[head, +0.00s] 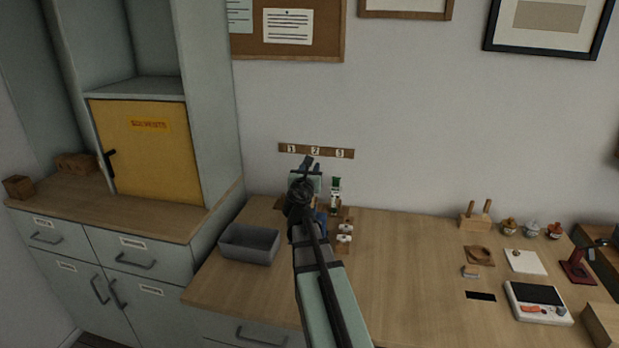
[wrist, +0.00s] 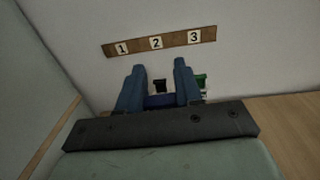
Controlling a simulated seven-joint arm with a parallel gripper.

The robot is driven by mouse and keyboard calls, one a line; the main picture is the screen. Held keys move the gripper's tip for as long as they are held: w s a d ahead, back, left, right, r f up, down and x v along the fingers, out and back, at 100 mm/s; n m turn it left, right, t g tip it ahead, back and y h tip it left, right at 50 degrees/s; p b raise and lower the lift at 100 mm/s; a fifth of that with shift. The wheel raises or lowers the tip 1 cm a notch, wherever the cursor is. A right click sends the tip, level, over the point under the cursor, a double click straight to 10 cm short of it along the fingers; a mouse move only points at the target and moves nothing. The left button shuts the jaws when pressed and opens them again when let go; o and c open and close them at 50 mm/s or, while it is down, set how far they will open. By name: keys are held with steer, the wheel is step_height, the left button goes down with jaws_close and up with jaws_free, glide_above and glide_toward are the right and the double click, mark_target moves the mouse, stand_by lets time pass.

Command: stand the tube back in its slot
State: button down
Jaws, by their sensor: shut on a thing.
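In the wrist view my gripper (wrist: 159,78) has its two blue fingers pointing at the wall, below the numbered strip. It is shut on the tube (wrist: 160,86), of which only a small dark part shows between the fingers. In the head view my arm hides the tube and most of the wooden rack (head: 346,211). A green-capped tube (head: 336,184) stands upright at the rack's right side, below number 3. It also shows just right of the right finger in the wrist view (wrist: 201,79). The slots themselves are hidden.
The numbered strip (head: 316,151) is on the wall. A grey bin (head: 249,244) stands left of my arm. Small white-topped pieces (head: 345,231) sit right of it. A scale-like device (head: 538,303) and several small items lie farther right. The middle right of the bench is clear.

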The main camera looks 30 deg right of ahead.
step_height(320, 180, up, 8)
steer(key=w+d+f, duration=0.2)
steer(key=w+f, duration=0.2)
steer(key=w, duration=0.6)
steer(key=w+d+f, duration=0.1)
steer(key=w+f, duration=0.3)
steer(key=w, duration=0.7)
steer(key=shift+h, duration=0.3)
steer(key=shift+s+d+f, duration=0.1)
steer(key=shift+f, duration=4.95)
steer(key=c, duration=0.8)
jaws_free()
